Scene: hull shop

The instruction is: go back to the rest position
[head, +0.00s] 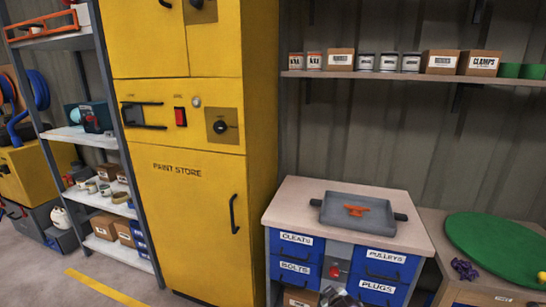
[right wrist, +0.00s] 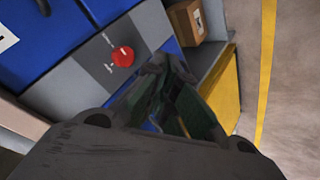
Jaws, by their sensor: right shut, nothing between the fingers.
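My right gripper (right wrist: 168,68) shows in the right wrist view, its dark fingers shut with nothing between them. It is in front of the blue drawer cabinet, near the grey panel with the red knob (right wrist: 123,56); I cannot tell how far apart they are. In the head view a small grey part of my right gripper (head: 338,298) shows at the bottom edge, in front of the cabinet's lower drawers. My left gripper is in neither view.
The drawer cabinet (head: 338,247) has labelled blue drawers and a grey tray (head: 341,212) with an orange cleat (head: 357,209) on top. A tall yellow paint store (head: 190,215) stands left. A low bench (head: 430,228) with a green disc (head: 500,245) stands right. Floor (head: 60,285) is open at lower left.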

